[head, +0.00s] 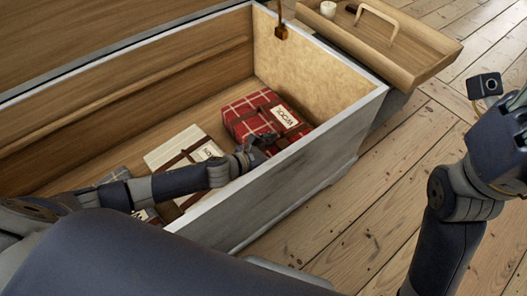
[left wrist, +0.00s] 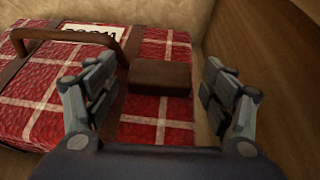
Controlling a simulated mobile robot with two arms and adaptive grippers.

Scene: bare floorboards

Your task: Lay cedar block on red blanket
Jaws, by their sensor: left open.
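The red plaid blanket (head: 247,104) lies folded, with a brown strap and a white label, at the right end of the open chest. It also fills much of the left wrist view (left wrist: 60,95). A small dark brown block (left wrist: 160,77), which looks like the cedar block, rests on the blanket's near right part. My left gripper (head: 258,143) reaches over the blanket. It is open, with one finger on each side of the block in the left wrist view (left wrist: 159,88). In the head view the gripper largely hides the block. My right arm is at the right edge, its fingers out of frame.
The chest's white front wall (head: 290,165) and end wall (head: 310,65) enclose the blankets. A cream folded blanket (head: 172,150) lies left of the red one. A wooden tray (head: 430,45) with a handle sits beyond the chest's right end. Floorboards at the right are clear.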

